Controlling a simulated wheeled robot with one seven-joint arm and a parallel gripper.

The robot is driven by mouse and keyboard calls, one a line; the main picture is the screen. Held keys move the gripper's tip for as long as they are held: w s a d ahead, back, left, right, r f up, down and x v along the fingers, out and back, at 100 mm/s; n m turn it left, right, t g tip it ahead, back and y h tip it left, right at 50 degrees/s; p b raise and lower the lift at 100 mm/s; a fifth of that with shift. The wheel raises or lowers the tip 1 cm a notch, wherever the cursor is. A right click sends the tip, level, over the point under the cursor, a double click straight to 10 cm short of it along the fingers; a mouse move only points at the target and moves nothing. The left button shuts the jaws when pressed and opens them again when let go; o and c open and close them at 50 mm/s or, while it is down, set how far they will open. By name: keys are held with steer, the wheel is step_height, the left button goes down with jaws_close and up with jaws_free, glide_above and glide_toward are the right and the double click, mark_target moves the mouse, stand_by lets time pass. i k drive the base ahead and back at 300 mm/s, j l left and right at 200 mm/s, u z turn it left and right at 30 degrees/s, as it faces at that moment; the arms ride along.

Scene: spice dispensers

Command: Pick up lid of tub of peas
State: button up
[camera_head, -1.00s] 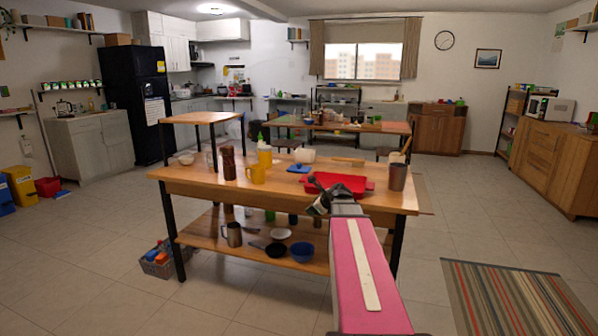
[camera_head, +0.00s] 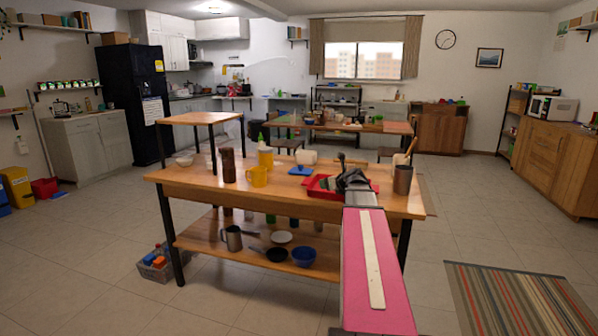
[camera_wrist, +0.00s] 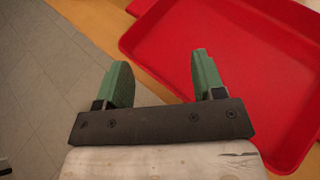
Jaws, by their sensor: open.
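My gripper (camera_wrist: 160,72) is open and empty, with two green fingers in the wrist view. It is over the table's front edge, beside the red tray (camera_wrist: 230,50). In the head view my arm's dark end covers part of the red tray (camera_head: 318,184). A small flat blue thing (camera_head: 300,170), perhaps a lid, lies on the table left of the tray. A whitish container (camera_head: 306,157) stands or lies behind it. I cannot tell whether it is the tub of peas, and no peas can be made out.
The wooden table (camera_head: 210,178) also holds a yellow mug (camera_head: 257,177), a brown mill (camera_head: 228,165), a yellow bottle (camera_head: 265,156) and a grey-brown cup (camera_head: 402,180) near the right end. Pans and bowls sit on its lower shelf. The floor in front is clear.

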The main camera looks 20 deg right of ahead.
mark_target(300, 171)
steer(key=i, duration=0.85)
